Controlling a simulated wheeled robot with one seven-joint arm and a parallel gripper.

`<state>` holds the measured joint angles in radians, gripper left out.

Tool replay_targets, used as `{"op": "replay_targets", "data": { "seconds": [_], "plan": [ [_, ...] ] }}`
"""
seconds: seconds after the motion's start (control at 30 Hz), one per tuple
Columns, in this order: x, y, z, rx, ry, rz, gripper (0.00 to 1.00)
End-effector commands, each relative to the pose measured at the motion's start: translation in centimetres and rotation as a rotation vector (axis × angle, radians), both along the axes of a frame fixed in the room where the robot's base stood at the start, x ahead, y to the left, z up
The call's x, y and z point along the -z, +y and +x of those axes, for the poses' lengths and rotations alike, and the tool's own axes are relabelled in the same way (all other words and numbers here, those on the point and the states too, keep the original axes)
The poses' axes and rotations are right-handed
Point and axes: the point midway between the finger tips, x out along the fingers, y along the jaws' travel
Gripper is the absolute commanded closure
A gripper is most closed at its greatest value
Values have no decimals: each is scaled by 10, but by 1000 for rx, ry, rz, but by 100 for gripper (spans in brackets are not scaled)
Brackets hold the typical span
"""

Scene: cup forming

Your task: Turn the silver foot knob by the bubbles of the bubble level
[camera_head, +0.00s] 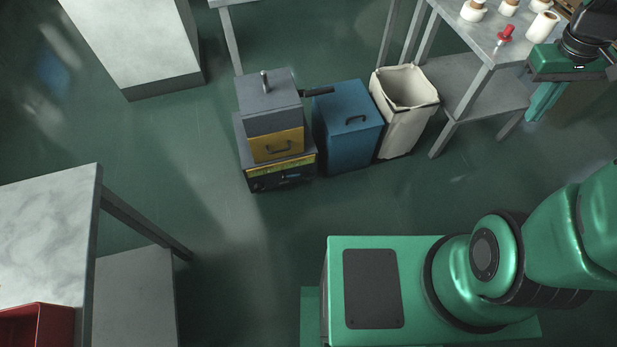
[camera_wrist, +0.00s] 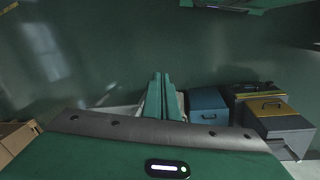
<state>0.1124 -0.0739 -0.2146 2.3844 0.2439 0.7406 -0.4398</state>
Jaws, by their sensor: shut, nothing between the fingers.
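I cannot make out the silver foot knob or the bubble level in either view. My gripper (camera_head: 533,117) is at the upper right of the head view, beside the right-hand table, with its teal fingers pointing down. In the wrist view its two fingers (camera_wrist: 161,78) lie together, shut and empty. They are over the floor area, apart from any object.
The right-hand table (camera_head: 473,38) carries several white cylindrical pieces and a red-handled item (camera_head: 505,35). A white bin (camera_head: 404,112), a blue box (camera_head: 348,125) and a grey-and-yellow box (camera_head: 272,110) stand on the floor. A red tray (camera_head: 40,325) is lower left. The middle floor is clear.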

Motion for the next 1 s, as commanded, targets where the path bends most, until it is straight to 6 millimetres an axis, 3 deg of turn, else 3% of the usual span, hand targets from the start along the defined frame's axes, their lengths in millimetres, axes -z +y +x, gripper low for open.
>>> {"op": "replay_targets", "data": {
  "seconds": [0.2, 0.47, 0.77, 1.0],
  "plan": [
    [46, -16, 74, -264, 48, -96, 100],
    [115, -23, 154, -597, 115, -212, 100],
    [215, -14, 230, -1003, 210, -343, 100],
    [308, 13, 280, -1351, 270, -453, 100]
  ]
}}
